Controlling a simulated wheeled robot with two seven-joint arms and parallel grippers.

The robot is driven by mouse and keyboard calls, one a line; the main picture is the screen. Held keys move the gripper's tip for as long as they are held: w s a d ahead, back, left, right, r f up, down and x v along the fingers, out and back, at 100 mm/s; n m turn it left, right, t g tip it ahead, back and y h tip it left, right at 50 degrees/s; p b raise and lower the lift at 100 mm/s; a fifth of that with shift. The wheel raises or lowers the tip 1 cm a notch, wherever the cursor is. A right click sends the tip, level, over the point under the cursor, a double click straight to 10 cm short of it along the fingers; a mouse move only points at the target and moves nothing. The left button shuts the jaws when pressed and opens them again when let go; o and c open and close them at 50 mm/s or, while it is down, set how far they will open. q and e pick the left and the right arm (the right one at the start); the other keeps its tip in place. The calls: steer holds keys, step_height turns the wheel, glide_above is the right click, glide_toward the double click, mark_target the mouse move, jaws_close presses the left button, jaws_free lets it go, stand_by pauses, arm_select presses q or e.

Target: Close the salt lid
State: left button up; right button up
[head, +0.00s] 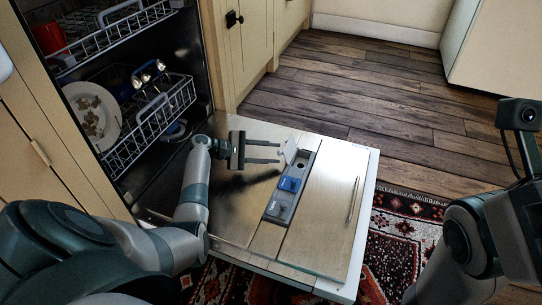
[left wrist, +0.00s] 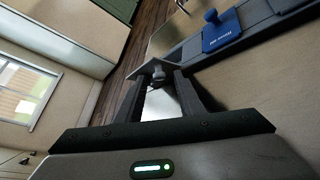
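The dishwasher's dispenser strip (head: 302,158) is set into the lowered door. At its far end a pale lid (head: 289,151) stands raised beside a dark opening; I take it as the salt lid, as its label cannot be read. My left gripper (head: 279,152) is open, its two fingers spread and pointing right at the raised lid. In the left wrist view the lid (left wrist: 152,70) shows at the fingertips, with nothing clamped; contact cannot be told. My right gripper is not in view.
The open door (head: 325,215) lies flat over a patterned rug (head: 396,245). Behind my left arm are racks (head: 150,120) with plates and glasses. A grey lid (head: 280,207) is closed at the near end of the strip.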

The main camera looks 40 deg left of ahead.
arm_select(q)
jaws_close()
steer(key=shift+r, duration=0.1)
